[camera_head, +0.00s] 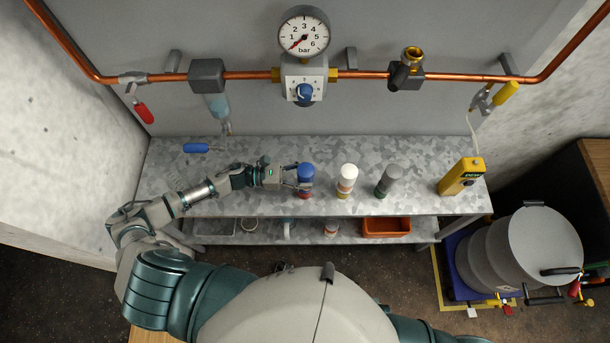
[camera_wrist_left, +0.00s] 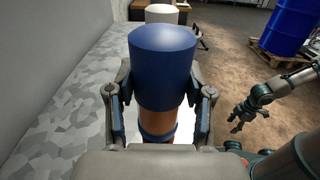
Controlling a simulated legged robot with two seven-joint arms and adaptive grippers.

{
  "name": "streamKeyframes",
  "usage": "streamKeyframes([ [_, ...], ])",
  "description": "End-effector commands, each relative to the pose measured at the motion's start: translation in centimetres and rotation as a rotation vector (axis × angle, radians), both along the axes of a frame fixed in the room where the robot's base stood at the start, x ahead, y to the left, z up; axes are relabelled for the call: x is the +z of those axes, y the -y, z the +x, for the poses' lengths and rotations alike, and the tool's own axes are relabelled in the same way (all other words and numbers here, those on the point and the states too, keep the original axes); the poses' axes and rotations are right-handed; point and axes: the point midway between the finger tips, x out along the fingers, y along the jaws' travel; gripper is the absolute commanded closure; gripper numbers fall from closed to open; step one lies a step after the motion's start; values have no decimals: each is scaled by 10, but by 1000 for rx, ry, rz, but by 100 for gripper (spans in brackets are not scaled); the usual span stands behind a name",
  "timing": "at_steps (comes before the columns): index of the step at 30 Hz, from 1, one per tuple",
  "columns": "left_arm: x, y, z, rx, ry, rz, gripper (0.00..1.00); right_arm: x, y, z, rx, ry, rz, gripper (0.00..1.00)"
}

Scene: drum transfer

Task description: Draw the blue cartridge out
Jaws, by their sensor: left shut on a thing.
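The blue cartridge (camera_head: 306,173) stands upright at the left of a row on the grey bench. Its blue top and orange-brown lower body fill the middle of the left wrist view (camera_wrist_left: 162,65). My left gripper (camera_head: 303,186) is shut on it, one finger on each side. The cartridge's lower end is mostly hidden, so I cannot tell whether it touches the bench. My right gripper (camera_wrist_left: 243,117) shows small at the right of the left wrist view, its fingers spread apart and empty, away from the cartridge.
A yellow box (camera_head: 461,177) stands near the bench's right end. A blue-handled part (camera_head: 196,148) lies at the back left. A copper pipe (camera_head: 440,76) with a gauge (camera_head: 303,36) runs behind.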

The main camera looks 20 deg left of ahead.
Motion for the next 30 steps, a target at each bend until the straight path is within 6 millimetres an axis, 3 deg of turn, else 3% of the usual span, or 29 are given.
streamKeyframes([
  [21, 34, 0, 0, 0, 1, -1, 97, 22, 0, 4, 1, 7, 0, 44],
  [30, 36, 0, 0, 0, 0, -1, 97, 23, 0, 4, 1, 7, 0, 44],
])
